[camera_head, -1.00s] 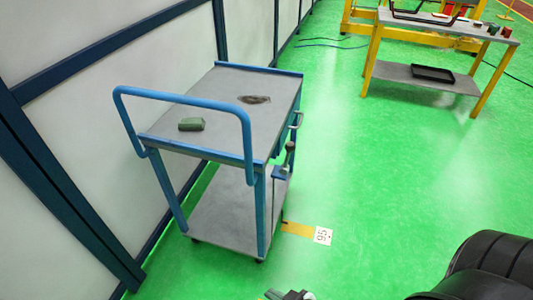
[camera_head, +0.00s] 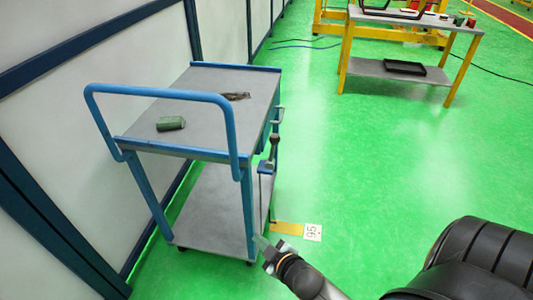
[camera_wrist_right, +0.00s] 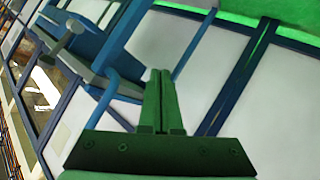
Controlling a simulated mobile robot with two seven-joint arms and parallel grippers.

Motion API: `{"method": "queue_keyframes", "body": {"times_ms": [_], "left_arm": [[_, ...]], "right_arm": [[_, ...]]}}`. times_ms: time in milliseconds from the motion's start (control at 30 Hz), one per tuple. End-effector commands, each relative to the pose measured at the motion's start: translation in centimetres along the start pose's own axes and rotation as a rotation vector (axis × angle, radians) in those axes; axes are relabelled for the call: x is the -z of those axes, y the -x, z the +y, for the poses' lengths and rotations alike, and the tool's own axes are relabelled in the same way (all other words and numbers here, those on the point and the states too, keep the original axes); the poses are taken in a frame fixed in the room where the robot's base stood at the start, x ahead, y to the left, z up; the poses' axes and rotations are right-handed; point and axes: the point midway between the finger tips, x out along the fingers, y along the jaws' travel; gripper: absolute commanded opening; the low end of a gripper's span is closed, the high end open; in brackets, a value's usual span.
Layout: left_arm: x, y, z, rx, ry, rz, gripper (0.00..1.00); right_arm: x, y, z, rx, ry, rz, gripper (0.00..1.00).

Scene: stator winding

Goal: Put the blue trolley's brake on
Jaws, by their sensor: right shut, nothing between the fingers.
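The blue trolley (camera_head: 207,112) stands upright on the green floor, left of centre in the head view, beside the panelled wall. On its right side is a short upright lever with a dark knob (camera_head: 272,146), apparently the brake lever. In the right wrist view a grey lever with a knob (camera_wrist_right: 66,38) shows at upper left, beside the blue frame. My right gripper (camera_head: 262,243) is shut and empty, low in the head view, in front of the trolley's lower right corner. It also shows in the wrist view (camera_wrist_right: 160,75), apart from the lever. My left gripper is out of view.
A yellow-legged table (camera_head: 463,27) stands at the back right. Open floor lies between.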

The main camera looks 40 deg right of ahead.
Motion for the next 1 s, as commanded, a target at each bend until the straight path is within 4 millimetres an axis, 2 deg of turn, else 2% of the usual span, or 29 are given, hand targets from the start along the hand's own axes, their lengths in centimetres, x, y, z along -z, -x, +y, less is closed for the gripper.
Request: {"method": "queue_keyframes", "body": {"times_ms": [33, 133, 200, 300, 400, 567, 1000], "left_arm": [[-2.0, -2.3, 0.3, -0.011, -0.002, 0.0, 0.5], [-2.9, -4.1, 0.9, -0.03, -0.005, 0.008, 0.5], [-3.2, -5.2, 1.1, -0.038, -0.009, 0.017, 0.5], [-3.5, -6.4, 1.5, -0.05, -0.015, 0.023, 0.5], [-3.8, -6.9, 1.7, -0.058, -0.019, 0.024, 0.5], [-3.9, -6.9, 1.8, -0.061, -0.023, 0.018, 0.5], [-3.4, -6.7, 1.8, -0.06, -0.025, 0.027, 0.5]], "right_arm": [[-0.1, -3.5, 2.3, -0.099, 0.115, 0.049, 0.0], [1.8, -6.8, 7.7, -0.278, 0.336, 0.101, 0.0], [3.3, -8.3, 10.9, -0.39, 0.47, 0.119, 0.0], [5.2, -9.4, 14.5, -0.518, 0.619, 0.123, 0.0], [6.4, -9.8, 16.8, -0.601, 0.715, 0.116, 0.0], [7.4, -9.8, 18.3, -0.649, 0.777, 0.105, 0.0], [7.5, -9.6, 18.2, -0.648, 0.776, 0.105, 0.0]]}}
